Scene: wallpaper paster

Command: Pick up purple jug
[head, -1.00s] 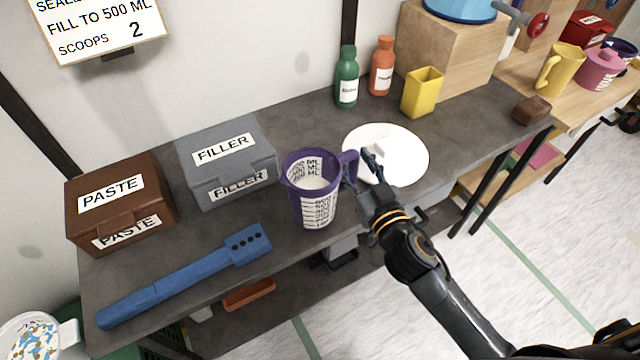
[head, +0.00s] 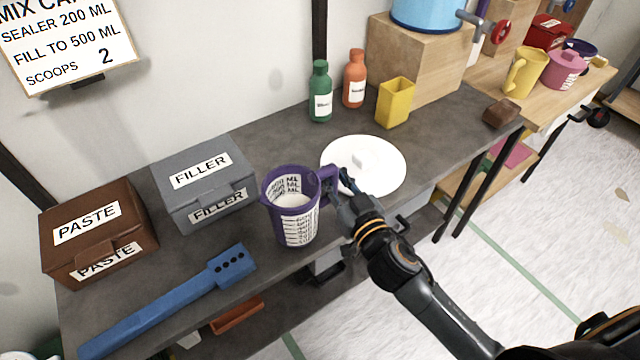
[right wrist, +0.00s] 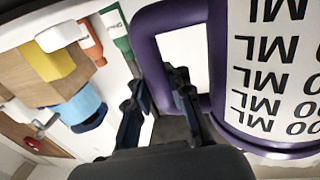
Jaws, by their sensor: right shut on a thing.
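The purple jug (head: 293,208) stands upright near the front edge of the dark workbench, with a white measuring label and its handle to the right. My right gripper (head: 343,184) is shut on the jug's handle. In the right wrist view the two fingers (right wrist: 160,95) lie either side of the handle, and the jug body (right wrist: 270,75) fills the right side. I cannot tell whether the jug's base is clear of the bench. My left gripper is not in view.
A white round lid (head: 385,172) lies right behind the handle. A grey filler box (head: 165,202), brown paste box (head: 60,260) and blue tool (head: 170,306) are left. Green (head: 320,80) and orange (head: 354,70) bottles and a yellow cup (head: 395,105) stand behind.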

